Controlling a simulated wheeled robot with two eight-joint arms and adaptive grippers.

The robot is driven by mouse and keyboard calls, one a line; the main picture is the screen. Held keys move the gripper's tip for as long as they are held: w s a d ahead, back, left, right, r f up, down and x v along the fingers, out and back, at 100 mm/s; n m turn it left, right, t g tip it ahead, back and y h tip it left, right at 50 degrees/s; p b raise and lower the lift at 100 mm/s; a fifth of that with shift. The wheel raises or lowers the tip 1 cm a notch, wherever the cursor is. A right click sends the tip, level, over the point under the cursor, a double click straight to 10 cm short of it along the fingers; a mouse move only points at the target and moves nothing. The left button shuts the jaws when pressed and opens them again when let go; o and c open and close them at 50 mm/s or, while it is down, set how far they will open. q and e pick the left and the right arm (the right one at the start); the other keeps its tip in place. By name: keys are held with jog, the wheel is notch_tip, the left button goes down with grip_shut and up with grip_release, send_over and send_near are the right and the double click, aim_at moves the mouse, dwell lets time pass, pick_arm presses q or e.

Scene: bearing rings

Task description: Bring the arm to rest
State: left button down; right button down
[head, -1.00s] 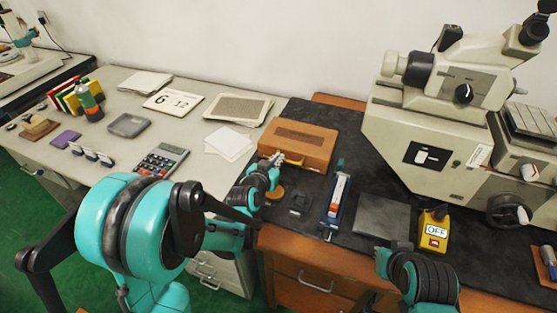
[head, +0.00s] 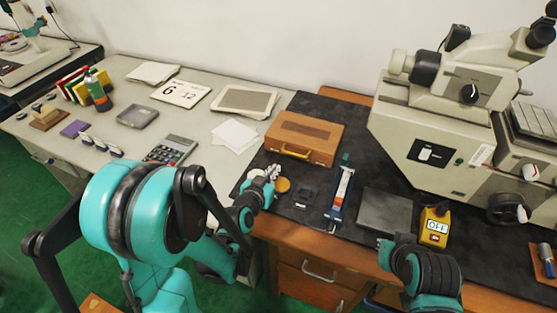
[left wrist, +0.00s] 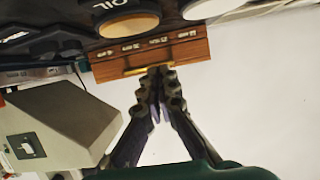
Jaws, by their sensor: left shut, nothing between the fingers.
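My left gripper (head: 274,170) is shut and empty, above the dark bench mat just in front of and left of the wooden case (head: 304,139). In the left wrist view its fingertips (left wrist: 160,72) meet, with the case (left wrist: 185,50) and its brass handle behind them. My right arm comes in at the lower right. The tip of its hand (head: 385,250) shows by the bench's front edge, but its fingers cannot be made out.
A large grey machine (head: 440,130) stands at the right.

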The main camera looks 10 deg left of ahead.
pick_arm(q)
jog(key=shift+s+f+b, duration=0.3)
jog(key=shift+s+f, duration=0.15)
jog(key=shift+s, duration=0.1)
jog(key=shift+r, duration=0.1)
jog(key=shift+s+r+g, duration=0.4)
jog(key=shift+s, duration=0.1)
jog(key=s+a+r+n+g+y, duration=0.1)
jog(key=s+a+g, duration=0.1)
jog(key=s, duration=0.7)
jog(key=s+a+r+n+g+y, duration=0.1)
jog(key=s+g, duration=0.3)
jog(key=s, duration=0.5)
jog(key=shift+s+a+r, duration=0.4)
jog(key=shift+a+r, duration=0.2)
jog(key=shift+a, duration=0.1)
